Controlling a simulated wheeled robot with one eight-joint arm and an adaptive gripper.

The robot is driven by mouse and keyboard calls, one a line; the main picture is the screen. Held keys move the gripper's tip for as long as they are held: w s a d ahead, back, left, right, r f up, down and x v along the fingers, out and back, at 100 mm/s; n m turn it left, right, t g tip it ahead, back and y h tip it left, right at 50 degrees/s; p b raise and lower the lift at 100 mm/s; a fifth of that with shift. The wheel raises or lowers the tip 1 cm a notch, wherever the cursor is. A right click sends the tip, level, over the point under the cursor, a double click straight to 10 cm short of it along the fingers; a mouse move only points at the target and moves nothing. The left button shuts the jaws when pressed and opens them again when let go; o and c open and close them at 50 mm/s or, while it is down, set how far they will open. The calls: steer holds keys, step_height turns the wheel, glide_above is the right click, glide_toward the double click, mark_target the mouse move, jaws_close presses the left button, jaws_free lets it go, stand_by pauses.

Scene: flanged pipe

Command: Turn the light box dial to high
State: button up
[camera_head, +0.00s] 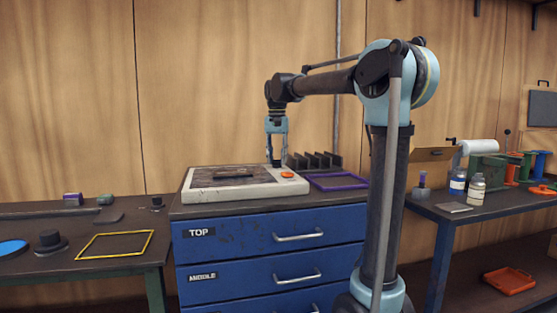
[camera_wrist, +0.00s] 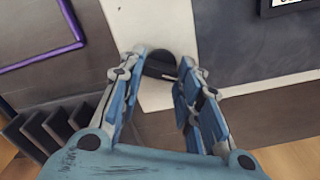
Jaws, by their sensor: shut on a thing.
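The light box (camera_head: 235,193) is a pale, low box with a dark panel on top, standing on the blue cabinet. Its pale rim (camera_wrist: 150,30) and grey panel (camera_wrist: 250,45) also show in the wrist view. The dial (camera_wrist: 161,64) is a dark, round knob on the rim at the box's back right corner. My gripper (camera_head: 276,163) points down over that corner. In the wrist view my gripper (camera_wrist: 163,70) has its two fingers on either side of the dial, shut on it. The fingers hide the dial's sides, and its setting cannot be read.
An orange round part (camera_head: 288,174) sits at the box's front right. A dark slotted rack (camera_head: 314,161) stands behind it, and a purple frame (camera_head: 338,182) lies to the right. A dark bar (camera_head: 233,174) lies on the panel. Side tables hold a yellow frame (camera_head: 115,244) and bottles (camera_head: 476,188).

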steer(key=shift+m, duration=0.4)
steer(key=o, duration=1)
steer(key=shift+o, duration=0.2)
step_height(320, 180, up, 12)
steer(key=shift+f, duration=0.1)
